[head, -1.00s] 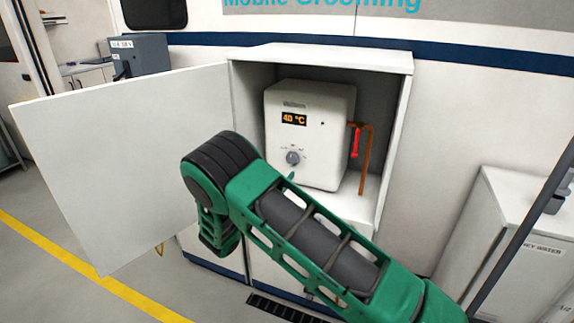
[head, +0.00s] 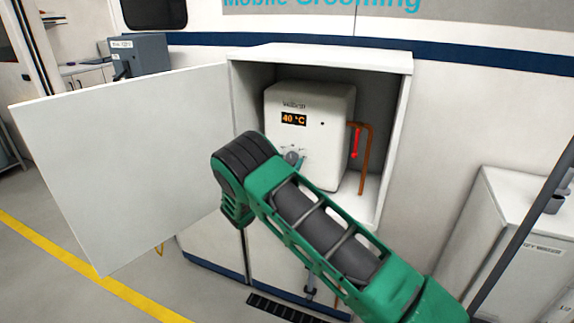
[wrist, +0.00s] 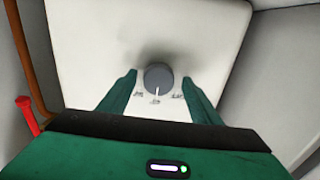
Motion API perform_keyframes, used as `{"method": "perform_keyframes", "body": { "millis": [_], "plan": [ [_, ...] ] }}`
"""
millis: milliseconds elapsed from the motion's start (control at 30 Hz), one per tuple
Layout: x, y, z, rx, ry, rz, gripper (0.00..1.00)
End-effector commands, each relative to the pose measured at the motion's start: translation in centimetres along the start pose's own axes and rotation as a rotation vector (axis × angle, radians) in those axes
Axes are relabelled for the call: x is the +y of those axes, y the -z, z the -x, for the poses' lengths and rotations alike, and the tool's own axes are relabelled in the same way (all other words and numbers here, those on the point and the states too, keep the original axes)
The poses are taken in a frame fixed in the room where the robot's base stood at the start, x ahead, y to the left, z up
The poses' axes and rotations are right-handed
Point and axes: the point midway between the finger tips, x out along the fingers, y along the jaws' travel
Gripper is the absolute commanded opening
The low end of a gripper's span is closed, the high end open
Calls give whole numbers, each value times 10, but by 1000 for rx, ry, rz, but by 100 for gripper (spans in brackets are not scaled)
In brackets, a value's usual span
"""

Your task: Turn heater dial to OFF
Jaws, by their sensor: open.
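The heater (head: 312,115) is a white box inside an open cabinet, with an orange display reading 40 °C. Its grey round dial (wrist: 158,77) shows in the wrist view, with a white pointer mark toward the bottom of that picture and small labels around it, too blurred to read. In the head view the dial (head: 293,157) is partly hidden by my arm. My gripper (wrist: 158,84) is open, its two green fingers on either side of the dial with a gap to each. I cannot tell whether the fingertips reach the heater's face.
The cabinet door (head: 120,165) stands wide open to the left. A copper pipe (head: 367,160) and a red lever (head: 355,142) are at the heater's right in the head view; the red lever (wrist: 27,115) is at left in the wrist view. The cabinet walls are close around.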

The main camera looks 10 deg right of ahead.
Motion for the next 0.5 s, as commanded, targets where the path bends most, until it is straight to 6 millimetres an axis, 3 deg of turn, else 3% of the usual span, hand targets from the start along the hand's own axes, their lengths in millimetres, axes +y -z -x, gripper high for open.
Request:
{"method": "perform_keyframes", "body": {
  "millis": [167, 367, 500],
  "plan": [
    [0, 0, 0, 0, 0, 0, 58],
    [0, 0, 0, 0, 0, 0, 17],
    [-4, 0, 3, 1, 3, 0, 17]
  ]
}}
